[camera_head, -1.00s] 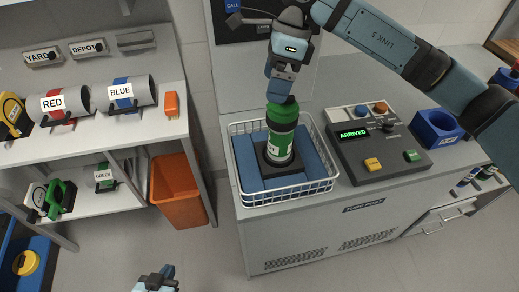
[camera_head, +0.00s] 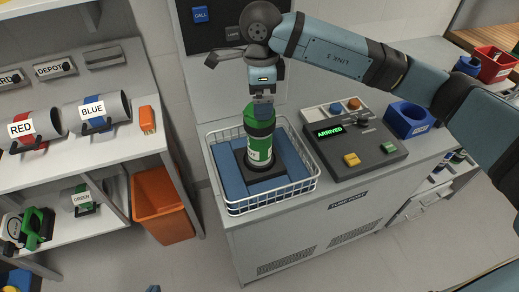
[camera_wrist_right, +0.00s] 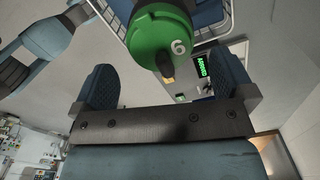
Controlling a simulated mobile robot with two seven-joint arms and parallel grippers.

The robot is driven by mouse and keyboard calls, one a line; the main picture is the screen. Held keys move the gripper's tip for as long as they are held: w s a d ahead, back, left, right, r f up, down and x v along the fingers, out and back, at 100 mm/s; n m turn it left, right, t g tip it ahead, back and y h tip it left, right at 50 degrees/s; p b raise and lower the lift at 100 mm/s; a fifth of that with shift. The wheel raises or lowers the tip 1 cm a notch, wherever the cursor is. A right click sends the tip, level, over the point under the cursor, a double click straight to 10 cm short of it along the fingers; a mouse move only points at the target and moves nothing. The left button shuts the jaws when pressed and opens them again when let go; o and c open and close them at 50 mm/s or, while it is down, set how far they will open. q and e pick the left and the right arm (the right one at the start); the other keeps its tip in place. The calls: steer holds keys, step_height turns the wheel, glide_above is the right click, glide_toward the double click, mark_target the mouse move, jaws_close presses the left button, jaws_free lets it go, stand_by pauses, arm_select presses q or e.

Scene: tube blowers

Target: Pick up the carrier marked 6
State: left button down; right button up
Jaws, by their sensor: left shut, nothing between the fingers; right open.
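The carrier marked 6 (camera_head: 260,150) is an upright cylinder with a green top and a pale label. It stands in a dark square holder among blue pads in the white wire basket (camera_head: 268,199). Its green cap with the white 6 shows in the right wrist view (camera_wrist_right: 160,27). My right gripper (camera_head: 263,112) reaches down from above at the cap. In its wrist view the two blue fingers stand wide apart, the cap ahead between them; contact cannot be told. Only a sliver of my left gripper (camera_head: 152,289) shows at the bottom edge, shut and empty.
A control panel (camera_head: 357,150) reading ARRIVED stands right of the basket, with a blue holder (camera_head: 409,120) beyond it. At left, a shelf holds the RED (camera_head: 34,127) and BLUE (camera_head: 97,110) tubes. An orange bin (camera_head: 161,205) stands on the floor between shelf and counter.

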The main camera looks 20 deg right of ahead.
step_height(320, 180, down, 5)
steer(key=shift+r+p, duration=0.15)
steer(key=shift+p, duration=0.3)
steer(key=shift+w+r, duration=0.1)
steer(key=c, duration=1.2)
steer(key=shift+a, duration=0.1)
